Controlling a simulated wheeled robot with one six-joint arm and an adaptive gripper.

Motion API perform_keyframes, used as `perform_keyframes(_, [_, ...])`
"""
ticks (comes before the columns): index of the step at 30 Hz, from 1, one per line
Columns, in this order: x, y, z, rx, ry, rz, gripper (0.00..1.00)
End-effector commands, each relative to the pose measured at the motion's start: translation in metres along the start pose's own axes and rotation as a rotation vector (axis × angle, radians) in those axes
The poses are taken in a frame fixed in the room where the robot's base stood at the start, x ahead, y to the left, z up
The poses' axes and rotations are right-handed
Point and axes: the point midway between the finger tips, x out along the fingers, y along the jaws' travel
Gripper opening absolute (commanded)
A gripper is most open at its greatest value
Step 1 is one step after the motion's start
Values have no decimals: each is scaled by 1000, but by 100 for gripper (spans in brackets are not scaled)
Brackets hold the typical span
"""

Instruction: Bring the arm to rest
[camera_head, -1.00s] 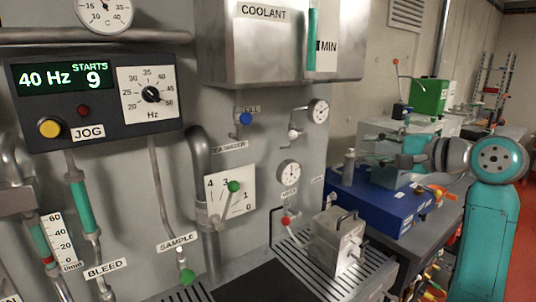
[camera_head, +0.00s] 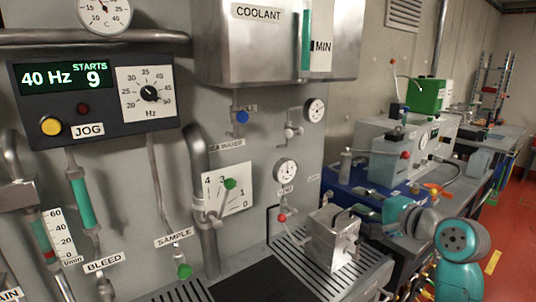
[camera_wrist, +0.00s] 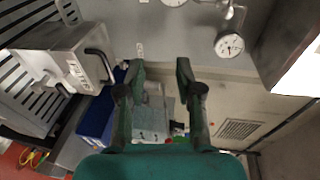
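My gripper (camera_wrist: 160,75) is open in the wrist view, with its two dark green fingers apart and nothing between them. In the head view my teal and grey arm is at the lower right. Its wrist is beside a metal box with a handle (camera_head: 332,238), and the gripper end (camera_head: 362,213) points left, toward the wall side. The box also shows at the upper left of the wrist view (camera_wrist: 62,68). I cannot tell from the head view how close the fingers are to the box.
A coolant tank (camera_head: 268,50) hangs on the wall above gauges and valves. A control panel (camera_head: 92,92) reads 40 Hz and 9 starts. A blue unit (camera_head: 335,185) and a grey machine (camera_head: 376,140) stand on the bench behind my arm. Red floor is open at the right.

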Motion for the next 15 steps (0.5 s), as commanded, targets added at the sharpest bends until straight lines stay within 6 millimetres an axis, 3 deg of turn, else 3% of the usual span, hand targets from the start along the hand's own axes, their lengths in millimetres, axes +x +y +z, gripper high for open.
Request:
perform_keyframes(1, [2, 25, 5, -1, 15, 6, 35])
perform_keyframes(3, [3, 53, 10, -15, 44, 8, 35])
perform_keyframes(10, [-6, 142, 33, -80, 137, 30, 35])
perform_keyframes(15, [-23, 203, 56, -145, 202, 61, 35])
